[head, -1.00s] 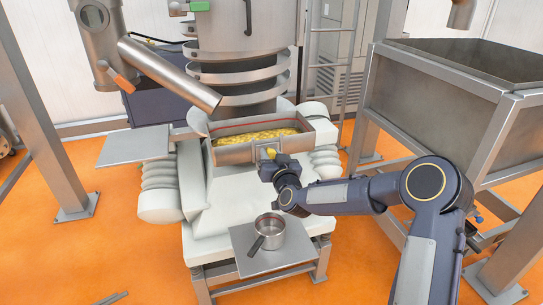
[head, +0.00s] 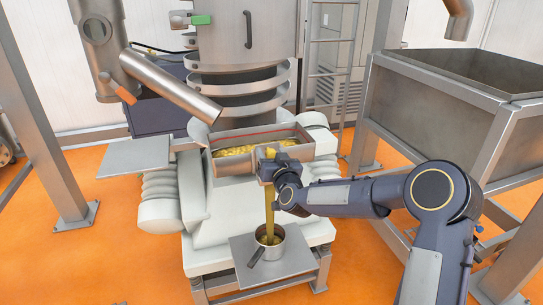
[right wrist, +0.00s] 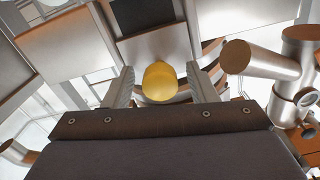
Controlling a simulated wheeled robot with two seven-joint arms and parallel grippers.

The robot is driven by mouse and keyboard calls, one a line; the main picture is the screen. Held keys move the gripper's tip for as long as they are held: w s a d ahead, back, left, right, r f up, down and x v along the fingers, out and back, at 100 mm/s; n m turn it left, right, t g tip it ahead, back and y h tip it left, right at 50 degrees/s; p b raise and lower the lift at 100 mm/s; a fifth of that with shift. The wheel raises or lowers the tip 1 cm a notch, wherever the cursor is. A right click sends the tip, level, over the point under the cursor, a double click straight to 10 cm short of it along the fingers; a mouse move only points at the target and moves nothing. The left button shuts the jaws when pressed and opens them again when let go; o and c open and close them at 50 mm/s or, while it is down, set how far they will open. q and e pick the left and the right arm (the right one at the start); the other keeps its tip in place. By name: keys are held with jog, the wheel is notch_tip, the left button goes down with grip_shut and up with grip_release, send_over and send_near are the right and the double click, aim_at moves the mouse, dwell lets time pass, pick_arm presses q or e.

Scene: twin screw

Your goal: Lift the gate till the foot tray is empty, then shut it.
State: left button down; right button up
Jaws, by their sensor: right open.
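The metal foot tray (head: 235,163) holds yellow material (head: 238,149), with a red line along its inner back wall. My right gripper (right wrist: 161,70) is open, with its two fingers on either side of a yellow knob (right wrist: 159,83). In the head view the gripper is at the tray's front wall and the knob (head: 270,152) shows just above it. The gate itself is hidden behind the gripper. A yellow-brown stream (head: 269,215) falls from under the gripper into a steel pot (head: 285,246). My left gripper is not in view.
The pot stands on a metal shelf (head: 300,264) below the tray, its handle toward the front left. A slanted pipe (head: 170,87) ends above the tray's left end. A large steel hopper (head: 435,105) stands at right. A flat plate (head: 130,158) is at left.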

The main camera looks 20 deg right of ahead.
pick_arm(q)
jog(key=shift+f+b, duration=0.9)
pick_arm(e)
jog(key=s, duration=0.7)
jog(key=shift+s+d, duration=0.15)
jog(key=shift+s, duration=0.25)
dwell(2.0)
